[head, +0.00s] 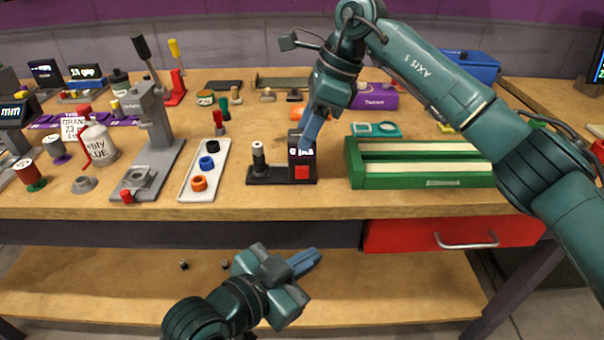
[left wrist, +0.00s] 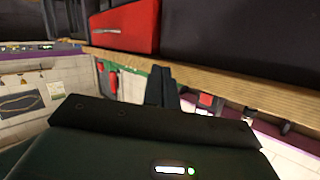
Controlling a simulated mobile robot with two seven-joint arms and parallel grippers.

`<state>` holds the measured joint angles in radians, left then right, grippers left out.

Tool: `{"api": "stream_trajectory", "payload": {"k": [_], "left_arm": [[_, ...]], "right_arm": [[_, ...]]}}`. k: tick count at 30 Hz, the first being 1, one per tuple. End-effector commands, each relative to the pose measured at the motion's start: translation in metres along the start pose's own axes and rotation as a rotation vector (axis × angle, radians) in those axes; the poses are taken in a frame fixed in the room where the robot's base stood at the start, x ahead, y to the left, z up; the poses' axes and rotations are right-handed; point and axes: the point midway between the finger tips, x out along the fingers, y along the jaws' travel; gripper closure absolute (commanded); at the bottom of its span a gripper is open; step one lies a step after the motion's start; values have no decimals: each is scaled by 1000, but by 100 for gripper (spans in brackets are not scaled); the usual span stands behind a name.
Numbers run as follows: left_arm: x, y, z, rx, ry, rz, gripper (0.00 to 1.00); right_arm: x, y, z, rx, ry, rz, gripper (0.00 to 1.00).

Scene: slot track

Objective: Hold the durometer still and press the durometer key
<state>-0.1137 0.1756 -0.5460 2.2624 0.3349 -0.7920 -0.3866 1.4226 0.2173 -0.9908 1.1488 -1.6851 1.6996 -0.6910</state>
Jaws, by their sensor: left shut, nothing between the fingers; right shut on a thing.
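The durometer (head: 258,170) is a dark device near the table's front edge, with a round post on its left and a lit display block on its right. Its key (head: 302,172) is a red square on the front of that block, facing me and uncovered. My right gripper (head: 307,135) reaches down from above and is shut on the top of the display block, hiding part of it. My left gripper (head: 316,256) is shut and empty, in front of the table and below the durometer, apart from it. Its dark fingers show in the left wrist view (left wrist: 162,88).
A green tray (head: 425,183) stands just right of the durometer. A white tray with coloured rings (head: 190,190) and a grey press stand (head: 160,160) are to the left. A red drawer (head: 400,236) lies under the tabletop at right. Space around my left gripper is open.

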Motion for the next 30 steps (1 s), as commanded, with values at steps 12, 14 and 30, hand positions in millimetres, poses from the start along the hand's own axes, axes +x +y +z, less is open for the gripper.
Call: {"api": "stream_trajectory", "payload": {"k": [12,14,30], "left_arm": [[22,53,-100,735,3,336,100],[21,58,-107,855,-13,375,100],[-14,29,-125,1972,-434,624,100]], "right_arm": [[1,0,0,0,2,2,100],[1,0,-1,0,2,2,100],[1,0,-1,0,2,2,100]]}}
